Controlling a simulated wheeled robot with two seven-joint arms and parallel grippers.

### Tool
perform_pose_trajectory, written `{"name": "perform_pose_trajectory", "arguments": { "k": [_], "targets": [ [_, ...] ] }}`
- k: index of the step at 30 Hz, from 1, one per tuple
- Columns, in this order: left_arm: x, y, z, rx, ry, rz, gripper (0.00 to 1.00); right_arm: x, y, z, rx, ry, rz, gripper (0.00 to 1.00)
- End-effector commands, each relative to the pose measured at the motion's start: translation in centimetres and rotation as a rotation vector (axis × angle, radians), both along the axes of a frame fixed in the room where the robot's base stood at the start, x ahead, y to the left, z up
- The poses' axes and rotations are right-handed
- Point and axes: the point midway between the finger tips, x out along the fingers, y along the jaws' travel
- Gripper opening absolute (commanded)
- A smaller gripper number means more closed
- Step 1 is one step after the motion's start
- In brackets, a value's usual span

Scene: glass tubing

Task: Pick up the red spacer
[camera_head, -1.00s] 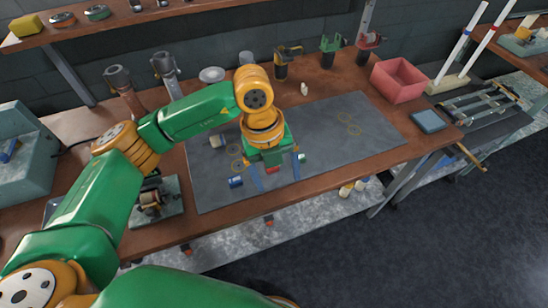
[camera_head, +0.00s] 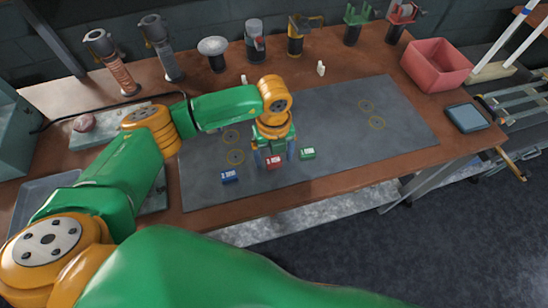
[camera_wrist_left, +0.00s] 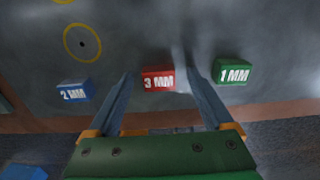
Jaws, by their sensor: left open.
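The red spacer (camera_head: 274,162), marked 3 MM, lies on the grey mat (camera_head: 340,150). In the left wrist view the red spacer (camera_wrist_left: 158,79) sits between the fingertips of my left gripper (camera_wrist_left: 158,72), with a gap on either side. The left gripper (camera_head: 274,154) is open and points down over the spacer in the head view. A blue spacer (camera_head: 230,176), marked 2 MM, lies to the left, and a green spacer (camera_head: 307,153), marked 1 MM, to the right. They also show in the wrist view, blue (camera_wrist_left: 75,91) and green (camera_wrist_left: 232,73). My right gripper is not in view.
The blue and green spacers lie close outside the fingers. Small white pieces (camera_head: 320,69) stand near the mat's back edge. A pink bin (camera_head: 437,64) and a dark blue tray (camera_head: 467,118) are at the right. Several tools stand along the back. The mat's right part is clear.

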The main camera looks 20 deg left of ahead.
Motion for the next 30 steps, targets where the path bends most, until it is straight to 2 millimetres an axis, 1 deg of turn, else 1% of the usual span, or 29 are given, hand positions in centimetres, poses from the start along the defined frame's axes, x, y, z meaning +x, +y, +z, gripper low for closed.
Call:
{"name": "perform_pose_trajectory", "arguments": {
  "k": [2,3,5,6,8,9,12,19,22,25,27,29,30],
  "targets": [
    [0.0,0.0,0.0,0.000,0.000,0.000,0.85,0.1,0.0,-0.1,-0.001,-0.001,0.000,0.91],
    [0.0,0.0,0.0,0.000,0.000,0.000,0.80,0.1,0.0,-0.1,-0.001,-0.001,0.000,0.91],
    [0.0,0.0,0.0,-0.001,0.001,0.000,0.63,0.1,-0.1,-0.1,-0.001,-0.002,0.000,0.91],
    [0.0,0.0,0.0,-0.001,0.000,0.000,0.53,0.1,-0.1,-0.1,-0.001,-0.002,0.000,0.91],
    [0.0,0.0,0.0,-0.001,0.000,0.000,0.36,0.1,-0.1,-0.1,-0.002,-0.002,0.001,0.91],
    [0.0,0.0,0.0,-0.001,0.000,0.000,0.26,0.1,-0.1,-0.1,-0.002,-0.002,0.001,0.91],
    [0.0,0.0,0.0,-0.001,0.000,0.000,0.00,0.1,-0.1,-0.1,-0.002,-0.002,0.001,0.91],
    [0.0,0.0,0.1,-0.001,0.000,0.000,0.00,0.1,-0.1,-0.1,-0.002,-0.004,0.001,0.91],
    [0.0,-0.1,0.6,-0.002,0.000,0.000,0.00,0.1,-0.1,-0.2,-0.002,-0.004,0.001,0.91],
    [0.1,-0.1,2.0,-0.002,-0.003,0.000,0.00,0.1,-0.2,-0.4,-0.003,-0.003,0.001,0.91],
    [-0.1,0.1,3.4,-0.003,-0.004,-0.002,0.00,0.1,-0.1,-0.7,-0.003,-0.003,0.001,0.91],
    [-1.3,0.7,4.7,-0.002,-0.005,-0.003,0.00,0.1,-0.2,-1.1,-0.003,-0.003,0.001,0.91],
    [-2.1,1.1,5.8,-0.003,-0.007,-0.004,0.00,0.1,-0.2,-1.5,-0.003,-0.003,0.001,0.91]
  ]
}}
